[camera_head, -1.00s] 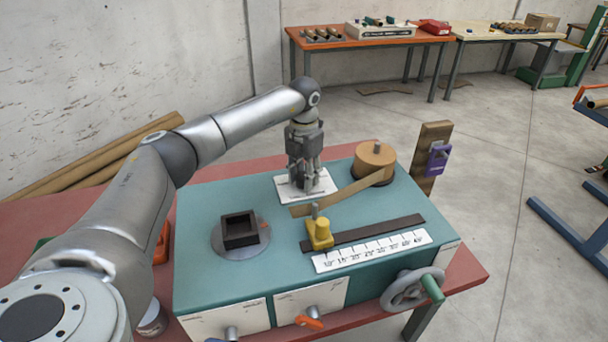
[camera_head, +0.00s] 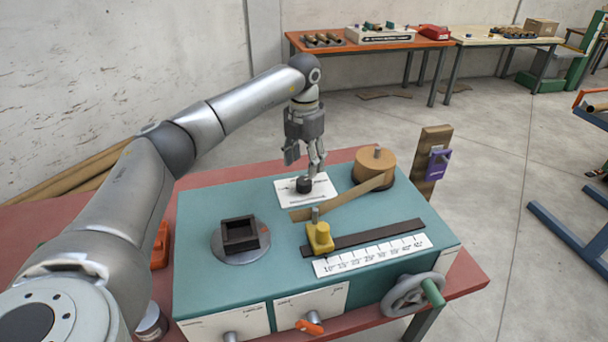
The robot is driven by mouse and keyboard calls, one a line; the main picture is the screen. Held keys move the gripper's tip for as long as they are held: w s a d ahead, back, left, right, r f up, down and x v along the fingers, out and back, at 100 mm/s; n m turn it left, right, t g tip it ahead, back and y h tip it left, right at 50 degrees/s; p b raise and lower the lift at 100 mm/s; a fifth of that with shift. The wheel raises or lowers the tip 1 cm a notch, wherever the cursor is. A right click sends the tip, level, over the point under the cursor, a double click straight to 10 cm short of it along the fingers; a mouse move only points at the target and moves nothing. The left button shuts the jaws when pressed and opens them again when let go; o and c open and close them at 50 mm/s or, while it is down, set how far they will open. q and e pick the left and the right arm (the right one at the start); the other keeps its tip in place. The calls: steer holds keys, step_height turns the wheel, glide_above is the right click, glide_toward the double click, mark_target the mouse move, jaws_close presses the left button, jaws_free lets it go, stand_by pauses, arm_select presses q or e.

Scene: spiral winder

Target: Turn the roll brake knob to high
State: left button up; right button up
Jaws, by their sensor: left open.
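The roll brake knob appears to be the small black knob (camera_head: 304,185) on a white label plate (camera_head: 290,195) at the back of the teal machine top. My left gripper (camera_head: 305,165) is open, just above the knob, with its fingers spread and pointing down. One finger comes down close to the knob's right side; I cannot tell whether it touches. The other finger is up to the left, clear of it. The plate's lettering is too small to read. My right gripper is not in view.
A brown roll (camera_head: 367,168) with a paper strip sits right of the knob. A yellow block (camera_head: 320,238) stands by the scale (camera_head: 371,254). A black square holder (camera_head: 239,234) is at left, a handwheel (camera_head: 412,292) at front right. A wooden post (camera_head: 432,152) rises behind.

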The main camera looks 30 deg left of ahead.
mark_target(304, 180)
arm_select(q)
step_height(304, 180, up, 6)
steer(key=shift+r, duration=0.15)
stand_by(0.6)
